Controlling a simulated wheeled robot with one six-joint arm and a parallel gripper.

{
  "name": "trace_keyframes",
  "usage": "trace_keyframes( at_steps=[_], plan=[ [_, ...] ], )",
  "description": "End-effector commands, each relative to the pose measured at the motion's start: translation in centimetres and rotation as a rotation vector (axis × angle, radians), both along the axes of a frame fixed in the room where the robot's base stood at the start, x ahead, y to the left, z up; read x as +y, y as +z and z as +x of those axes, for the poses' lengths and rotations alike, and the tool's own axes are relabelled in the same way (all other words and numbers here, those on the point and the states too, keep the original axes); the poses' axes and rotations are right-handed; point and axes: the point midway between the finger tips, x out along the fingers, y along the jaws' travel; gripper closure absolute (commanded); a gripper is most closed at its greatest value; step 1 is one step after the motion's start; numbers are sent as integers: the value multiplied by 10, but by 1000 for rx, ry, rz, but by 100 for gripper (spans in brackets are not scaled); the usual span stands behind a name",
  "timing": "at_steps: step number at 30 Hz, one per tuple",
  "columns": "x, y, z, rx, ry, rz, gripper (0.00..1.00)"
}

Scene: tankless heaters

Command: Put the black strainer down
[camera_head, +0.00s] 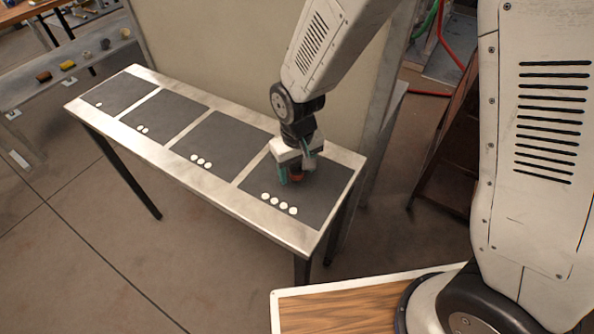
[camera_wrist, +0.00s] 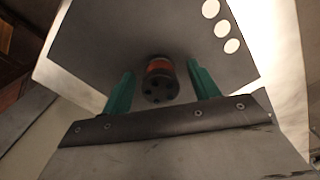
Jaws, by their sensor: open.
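The black strainer (camera_wrist: 159,88) is a short cylinder with a black, holed end face and an orange-red band. It appears to stand on the dark mat square marked with several white dots (camera_head: 322,205). In the head view a small reddish part of it (camera_head: 297,174) shows beneath my gripper (camera_head: 296,168), and the rest is hidden. In the wrist view my gripper (camera_wrist: 160,75) is open. Its green fingers are on either side of the strainer, with a visible gap on both sides.
The long metal table (camera_head: 205,178) has several dark squares in a row, marked with rising numbers of dots; the other squares are empty. A panel (camera_head: 210,55) stands behind the table. A grey bench (camera_head: 60,85) with small objects is at the upper left. A wooden surface (camera_head: 345,305) is in front.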

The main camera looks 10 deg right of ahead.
Motion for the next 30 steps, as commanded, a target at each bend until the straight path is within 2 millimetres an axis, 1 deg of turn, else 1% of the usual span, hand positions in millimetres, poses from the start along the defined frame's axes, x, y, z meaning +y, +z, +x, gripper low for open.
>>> trace_keyframes(
  at_steps=[4, 5, 6, 8, 9, 10, 11, 12, 20, 23, 28, 30],
  plan=[
    [0, 0, 0, 0, 0, 0, 39],
    [0, 0, 0, 0, 0, 0, 48],
    [0, 0, 0, 0, 0, 0, 59],
    [0, 0, 0, -1, 0, 0, 76],
    [0, 0, 0, -1, 0, 0, 87],
    [0, 0, 0, -1, 0, 0, 89],
    [0, 1, 0, -1, 0, 0, 89],
    [0, 1, 0, -1, 0, 0, 93],
    [0, 4, 1, -3, 0, 1, 93],
    [0, 13, 1, -3, -2, 1, 93],
    [-2, 40, 2, -6, -5, 4, 93],
    [-3, 38, -6, 0, -5, 0, 93]
  ],
)
